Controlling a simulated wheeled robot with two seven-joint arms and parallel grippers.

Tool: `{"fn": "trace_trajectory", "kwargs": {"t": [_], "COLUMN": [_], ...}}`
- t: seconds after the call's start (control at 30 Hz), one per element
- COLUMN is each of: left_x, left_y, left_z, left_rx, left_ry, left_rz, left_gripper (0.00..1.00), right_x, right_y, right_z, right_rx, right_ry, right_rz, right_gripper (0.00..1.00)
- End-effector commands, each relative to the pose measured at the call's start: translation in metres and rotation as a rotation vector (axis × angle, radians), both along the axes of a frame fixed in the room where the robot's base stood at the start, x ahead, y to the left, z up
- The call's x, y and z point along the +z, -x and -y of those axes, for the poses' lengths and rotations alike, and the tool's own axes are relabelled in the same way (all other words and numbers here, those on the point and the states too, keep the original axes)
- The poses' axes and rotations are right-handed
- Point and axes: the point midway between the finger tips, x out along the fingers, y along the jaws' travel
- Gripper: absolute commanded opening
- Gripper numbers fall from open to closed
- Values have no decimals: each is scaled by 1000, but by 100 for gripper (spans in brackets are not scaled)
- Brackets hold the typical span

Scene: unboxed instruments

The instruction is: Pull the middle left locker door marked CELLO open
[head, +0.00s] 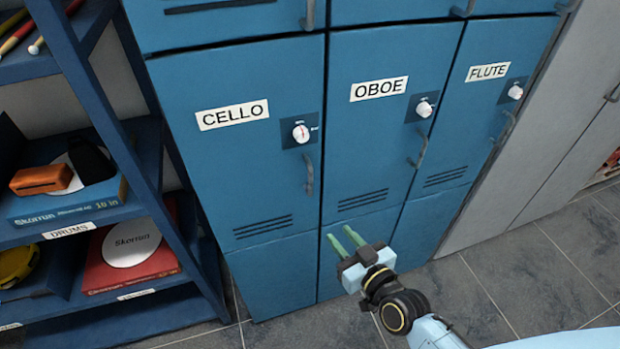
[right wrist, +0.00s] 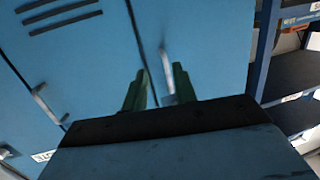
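The blue CELLO locker door (head: 235,165) is shut, at the left of a row of doors in the head view. Its thin grey upright handle (head: 309,173) is near the door's right edge, below a white dial (head: 301,133). My right gripper (head: 338,233) has green fingers spread apart with nothing held. In the head view it shows below and right of the CELLO handle. In the right wrist view a handle (right wrist: 168,75), which appears to be the CELLO one, shows beyond the gap between the fingers (right wrist: 159,88). My left gripper is not in view.
The shut OBOE door (head: 375,115) with its handle (head: 419,150) adjoins on the right, then the FLUTE door (head: 485,100). A blue shelf unit (head: 110,140) with percussion items stands at the left. Grey tiled floor (head: 480,290) lies clear in front at right.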

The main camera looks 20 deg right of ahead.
Motion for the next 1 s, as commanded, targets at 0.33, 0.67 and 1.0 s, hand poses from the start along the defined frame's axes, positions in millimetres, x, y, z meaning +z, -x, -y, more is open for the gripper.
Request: {"fn": "trace_trajectory", "kwargs": {"t": [0.33, 0.67, 1.0], "left_x": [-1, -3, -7], "left_y": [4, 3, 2], "left_z": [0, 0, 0], "left_rx": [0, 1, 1], "left_ry": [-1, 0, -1], "left_rz": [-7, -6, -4], "left_gripper": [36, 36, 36], "right_x": [65, 65, 63], "right_y": [-18, -80, -129], "right_z": [-7, -21, -33], "right_rx": [3, 2, 3], "right_ry": [-40, -40, -39], "right_rz": [143, 143, 140], "right_gripper": [28, 28, 28]}}
